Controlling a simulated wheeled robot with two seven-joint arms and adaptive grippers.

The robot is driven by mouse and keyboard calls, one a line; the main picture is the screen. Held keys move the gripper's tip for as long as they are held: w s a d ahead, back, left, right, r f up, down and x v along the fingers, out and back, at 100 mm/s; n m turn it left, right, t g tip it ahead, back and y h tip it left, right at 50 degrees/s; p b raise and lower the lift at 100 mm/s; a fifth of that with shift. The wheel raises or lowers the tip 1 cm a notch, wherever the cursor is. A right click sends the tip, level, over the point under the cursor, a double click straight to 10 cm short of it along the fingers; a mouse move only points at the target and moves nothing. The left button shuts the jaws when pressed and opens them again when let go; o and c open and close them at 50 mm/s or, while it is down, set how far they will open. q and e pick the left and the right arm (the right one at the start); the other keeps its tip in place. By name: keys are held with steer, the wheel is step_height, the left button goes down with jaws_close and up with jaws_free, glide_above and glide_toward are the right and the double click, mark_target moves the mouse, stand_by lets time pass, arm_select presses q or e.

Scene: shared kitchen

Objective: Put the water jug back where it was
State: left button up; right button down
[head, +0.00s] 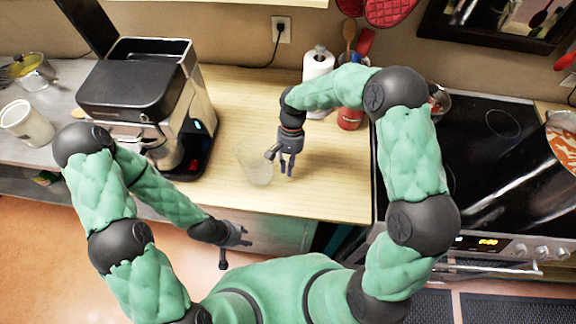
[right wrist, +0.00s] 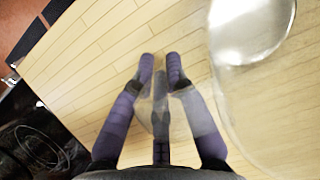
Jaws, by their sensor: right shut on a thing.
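The water jug (head: 258,170) is clear and see-through, on or just above the wooden counter; I cannot tell if its base touches. My right gripper (head: 288,170) is on the jug's right side, pointing down, and is shut on the jug's handle. In the right wrist view, the clear jug (right wrist: 235,95) fills the right side, and its see-through handle lies between the fingers (right wrist: 161,75). My left gripper (head: 236,240) is low in front of the counter's front edge, away from the jug; its fingers are too small to read.
A coffee machine (head: 140,90) stands left of the jug on the wooden counter (head: 330,195). A paper towel roll (head: 318,65) and a red-capped container (head: 350,118) stand behind my right arm. The black stove (head: 490,130) is at the right. The counter around the jug is clear.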

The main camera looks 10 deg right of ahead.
steer(key=shift+f, duration=0.1)
steer(key=c, duration=1.2)
jaws_free()
steer(key=shift+c, duration=0.2)
steer(key=v, duration=1.2)
steer(key=shift+p, duration=0.3)
